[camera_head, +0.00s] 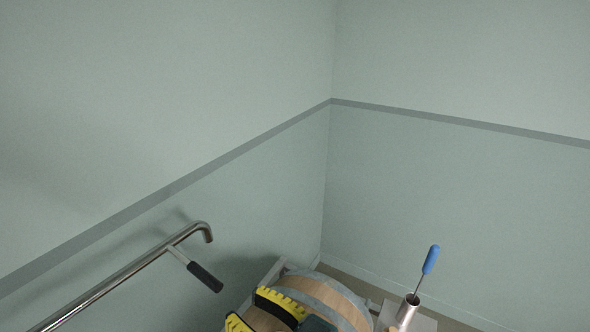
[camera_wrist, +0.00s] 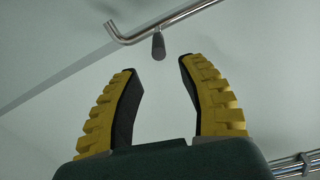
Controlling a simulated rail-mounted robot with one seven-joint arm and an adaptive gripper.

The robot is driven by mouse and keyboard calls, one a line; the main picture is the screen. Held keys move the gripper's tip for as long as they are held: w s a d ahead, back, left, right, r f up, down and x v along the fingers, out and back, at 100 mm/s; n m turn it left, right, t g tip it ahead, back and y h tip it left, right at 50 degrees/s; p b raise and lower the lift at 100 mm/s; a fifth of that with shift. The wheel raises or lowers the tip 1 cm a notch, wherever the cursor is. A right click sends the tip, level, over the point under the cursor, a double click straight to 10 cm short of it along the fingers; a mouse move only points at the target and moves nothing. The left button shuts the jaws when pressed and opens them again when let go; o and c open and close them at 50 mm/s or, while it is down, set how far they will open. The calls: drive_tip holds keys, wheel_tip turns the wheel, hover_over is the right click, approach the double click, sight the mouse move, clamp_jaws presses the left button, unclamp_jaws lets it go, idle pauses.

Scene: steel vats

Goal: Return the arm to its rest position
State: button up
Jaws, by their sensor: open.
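My gripper (camera_wrist: 158,80) shows in the wrist view with its two yellow, black-lined fingers spread apart and nothing between them. In the head view my gripper (camera_head: 262,318) is at the bottom edge, in front of a wooden barrel, and only part of it shows. A steel pipe (camera_wrist: 180,15) with a bent end and a dark-gripped handle (camera_wrist: 158,46) appears beyond the fingertips in the wrist view. The gripper looks apart from the handle. The rest of my arm is out of view.
In the head view the steel pipe (camera_head: 130,272) runs along the left wall, its black handle (camera_head: 205,277) sticking out. A wooden barrel (camera_head: 335,298) stands below. A blue-handled tool (camera_head: 430,260) rests in a metal tube (camera_head: 406,312) at the right. Space above is clear.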

wheel_tip(320, 180, up, 8)
drive_tip(key=w+d+m+t+h, duration=0.2)
drive_tip(key=d+t+h, duration=0.1)
drive_tip(key=t+h, duration=0.35)
drive_tip(key=s+d+r+m+t+h+p, duration=0.1)
drive_tip(key=s+d+r+m+t+h, duration=0.25)
drive_tip(key=d+r+h, duration=0.2)
drive_tip(key=s+d+r+m+t+h+p, duration=0.1)
drive_tip(key=s+d+r+m+t+h, duration=0.3)
drive_tip(key=d+r, duration=0.3)
wheel_tip(320, 180, up, 16)
drive_tip(key=p, duration=1.7)
drive_tip(key=shift+w+a+m+g, duration=0.15)
drive_tip(key=shift+w+m+g, duration=0.2)
drive_tip(key=shift+m, duration=0.1)
drive_tip(key=shift+r, duration=0.1)
